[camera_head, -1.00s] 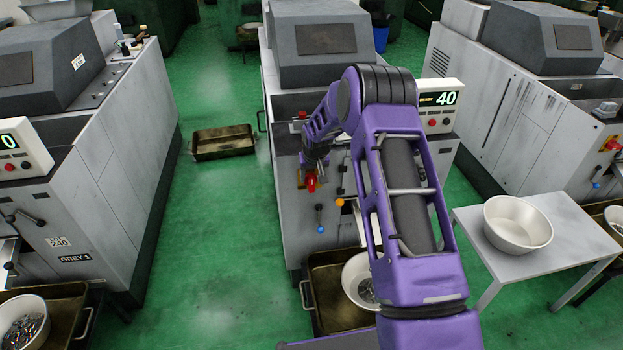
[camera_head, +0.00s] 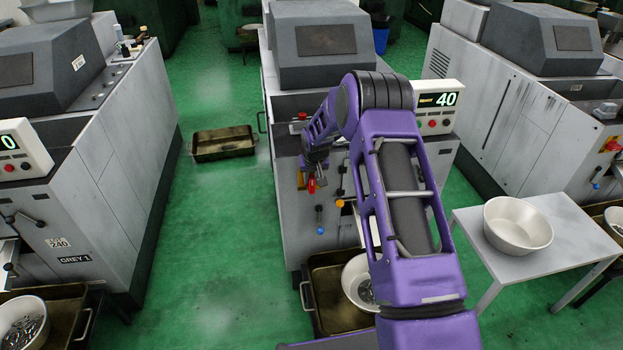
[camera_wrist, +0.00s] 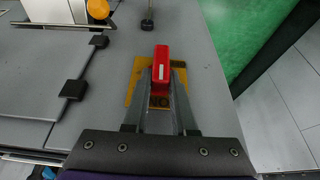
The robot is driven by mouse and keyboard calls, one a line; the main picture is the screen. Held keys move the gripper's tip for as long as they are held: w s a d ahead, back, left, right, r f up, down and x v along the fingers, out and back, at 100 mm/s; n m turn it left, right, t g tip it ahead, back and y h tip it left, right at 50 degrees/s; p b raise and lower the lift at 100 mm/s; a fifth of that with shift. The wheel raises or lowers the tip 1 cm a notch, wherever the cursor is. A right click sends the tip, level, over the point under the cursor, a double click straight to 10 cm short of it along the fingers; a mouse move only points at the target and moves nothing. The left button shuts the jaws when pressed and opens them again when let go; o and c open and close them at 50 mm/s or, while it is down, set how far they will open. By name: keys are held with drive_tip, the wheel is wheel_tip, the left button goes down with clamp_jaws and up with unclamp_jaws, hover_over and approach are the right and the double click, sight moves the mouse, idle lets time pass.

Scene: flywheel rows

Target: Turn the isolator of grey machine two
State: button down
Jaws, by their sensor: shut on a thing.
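The middle grey machine (camera_head: 287,225) stands in front of me, with my purple arm across its front; no name label shows on it. Its isolator has a red handle (camera_head: 312,186) on a yellow plate (camera_head: 300,180). In the wrist view the red handle (camera_wrist: 161,75) sits over the yellow plate (camera_wrist: 132,84). My gripper (camera_wrist: 162,95) is shut on the red handle, one finger on each side; it is small in the head view (camera_head: 317,172). The lower part of the plate is partly hidden by the fingers.
Below the isolator are a blue-knobbed lever (camera_head: 320,229) and an orange knob (camera_head: 340,204). A display (camera_head: 440,100) reads 40. A metal tray (camera_head: 322,308) with a bowl (camera_head: 356,277) stands at the machine's foot. A white table (camera_head: 480,222) is on the right. The left aisle is mostly clear.

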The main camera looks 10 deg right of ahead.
sight(303, 184)
drive_tip(key=shift+a, duration=0.1)
drive_tip(key=a+n+h+b, duration=0.1)
drive_tip(key=h, duration=0.3)
drive_tip(key=f+n+t+h+b, duration=0.1)
drive_tip(key=h, duration=0.3)
drive_tip(key=a+n+h+b, duration=0.1)
drive_tip(key=h+b, duration=0.1)
drive_tip(key=h, duration=0.2)
drive_tip(key=shift+a+f, duration=0.3)
drive_tip(key=shift+f, duration=0.1)
drive_tip(key=shift+f+n+t+h, duration=0.25)
drive_tip(key=shift+n+t+h, duration=0.15)
drive_tip(key=shift+h, duration=0.7)
drive_tip(key=shift+f+n+t+h, duration=0.3)
drive_tip(key=shift+t+h, duration=0.1)
drive_tip(key=shift+h, duration=0.7)
drive_tip(key=c, duration=0.7)
unclamp_jaws()
drive_tip(key=shift+c, duration=0.2)
